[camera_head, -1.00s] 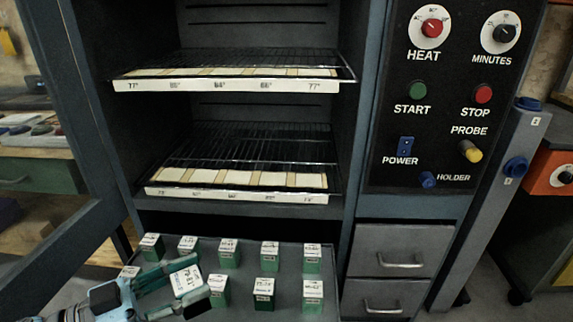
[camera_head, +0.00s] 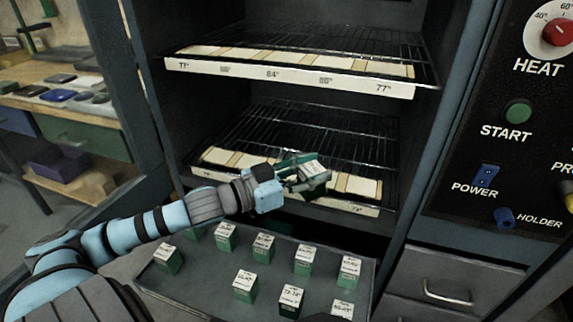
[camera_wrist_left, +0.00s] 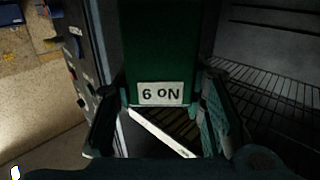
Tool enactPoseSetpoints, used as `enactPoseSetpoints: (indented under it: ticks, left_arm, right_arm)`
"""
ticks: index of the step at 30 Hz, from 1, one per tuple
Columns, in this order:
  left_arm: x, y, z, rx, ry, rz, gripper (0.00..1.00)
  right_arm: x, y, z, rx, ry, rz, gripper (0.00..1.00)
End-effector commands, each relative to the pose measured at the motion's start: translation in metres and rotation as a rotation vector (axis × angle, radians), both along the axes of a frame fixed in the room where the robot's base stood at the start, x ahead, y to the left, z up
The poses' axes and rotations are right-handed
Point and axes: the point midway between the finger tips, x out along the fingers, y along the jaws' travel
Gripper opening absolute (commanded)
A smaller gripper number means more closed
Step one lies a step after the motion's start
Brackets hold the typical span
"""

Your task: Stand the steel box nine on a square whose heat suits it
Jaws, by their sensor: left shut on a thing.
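My left gripper (camera_head: 303,178) is shut on a green box with a white top label, the steel box nine (camera_head: 314,170). It holds the box in front of the lower shelf's front edge, right of the middle. In the left wrist view the box (camera_wrist_left: 168,45) hangs between the fingers, its plate reading "NO 9" upside down. The lower wire shelf (camera_head: 330,140) carries a row of pale squares (camera_head: 222,157); the arm and box hide some. The upper shelf (camera_head: 300,42) has a similar row, with strip labels including 77° at both ends and 84° in the middle.
A grey tray (camera_head: 215,285) below the cabinet holds several green boxes with white labels. The control panel (camera_head: 500,160) and drawers (camera_head: 430,290) stand at the right. An open door (camera_head: 165,130) is at the left. Both shelves are bare of boxes.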

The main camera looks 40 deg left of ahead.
Motion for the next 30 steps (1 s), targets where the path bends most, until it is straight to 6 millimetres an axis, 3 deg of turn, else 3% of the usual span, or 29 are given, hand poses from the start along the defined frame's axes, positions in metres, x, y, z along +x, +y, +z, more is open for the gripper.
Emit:
enactPoseSetpoints:
  ticks: [1,3,9,12,16,22,27,30]
  left_arm:
    - [0.011,0.014,0.014,-0.003,-0.008,0.068,0.00]
    - [0.028,0.038,0.025,-0.007,-0.008,0.185,0.00]
    - [0.072,0.111,0.046,-0.011,0.002,0.558,0.00]
    - [0.084,0.130,0.045,-0.006,0.006,0.680,0.00]
    - [0.091,0.141,0.038,0.001,0.008,0.762,0.00]
    - [0.092,0.143,-0.014,0.007,0.009,0.780,0.00]
    - [0.092,0.143,-0.047,0.008,0.008,0.778,0.00]
    - [0.092,0.143,-0.059,0.007,0.007,0.777,0.00]
  right_arm:
    - [-0.004,-0.002,-0.001,-0.003,0.007,-0.003,0.40]
    - [-0.011,-0.006,-0.010,-0.006,0.008,-0.006,0.40]
    - [-0.048,-0.018,-0.034,-0.017,0.019,-0.018,0.40]
    - [-0.066,-0.022,-0.041,-0.021,0.022,-0.021,0.40]
    - [-0.078,-0.023,-0.047,-0.021,0.018,-0.024,0.40]
    - [-0.047,-0.009,-0.063,0.012,-0.049,-0.057,0.40]
    - [-0.019,0.002,-0.065,0.042,-0.102,-0.081,0.40]
    - [-0.008,0.004,-0.053,0.039,-0.091,-0.066,0.40]
